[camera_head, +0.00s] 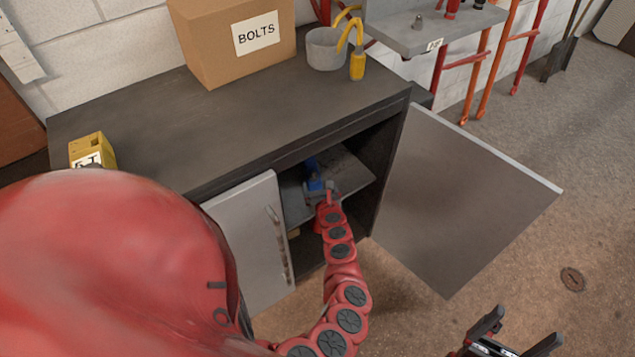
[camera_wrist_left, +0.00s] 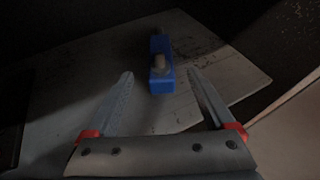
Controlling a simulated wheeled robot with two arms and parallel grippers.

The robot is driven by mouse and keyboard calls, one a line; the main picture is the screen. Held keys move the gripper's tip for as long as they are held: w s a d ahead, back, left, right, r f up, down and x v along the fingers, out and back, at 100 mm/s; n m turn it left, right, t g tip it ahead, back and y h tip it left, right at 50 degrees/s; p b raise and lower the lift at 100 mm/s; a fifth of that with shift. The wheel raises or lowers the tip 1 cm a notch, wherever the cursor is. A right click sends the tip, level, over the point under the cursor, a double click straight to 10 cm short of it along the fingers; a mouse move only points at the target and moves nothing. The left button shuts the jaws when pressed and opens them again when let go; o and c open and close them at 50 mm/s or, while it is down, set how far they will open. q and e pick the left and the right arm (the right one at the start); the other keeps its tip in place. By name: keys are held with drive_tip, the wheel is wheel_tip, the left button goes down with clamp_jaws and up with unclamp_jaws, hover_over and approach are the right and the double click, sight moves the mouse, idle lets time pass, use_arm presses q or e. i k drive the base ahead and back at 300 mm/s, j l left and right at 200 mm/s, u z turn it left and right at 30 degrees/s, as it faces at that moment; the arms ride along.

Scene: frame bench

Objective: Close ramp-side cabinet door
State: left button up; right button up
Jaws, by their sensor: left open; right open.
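The grey right-hand cabinet door (camera_head: 465,200) stands wide open, swung out over the floor. No ramp shows in view. My left gripper (camera_head: 319,190) reaches through the opening over the inner shelf. In the left wrist view its fingers (camera_wrist_left: 162,100) are open. A blue tool with a rounded knob (camera_wrist_left: 161,72) lies on the shelf ahead, between the finger lines, with no visible grip on it. My right gripper (camera_head: 508,345) is open and empty, low in front of the right-hand door.
On the dark cabinet top (camera_head: 200,150) stand a BOLTS box (camera_head: 235,40), a grey pot (camera_head: 327,50) and a yellow block (camera_head: 92,150). A grey bench (camera_head: 420,35) and red-orange posts (camera_head: 490,70) stand behind the open door.

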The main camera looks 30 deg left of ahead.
sight(452, 201)
drive_tip(key=k+l, duration=0.45)
drive_tip(key=l, duration=0.25)
drive_tip(key=k+l, duration=0.25)
drive_tip(key=l, duration=0.1)
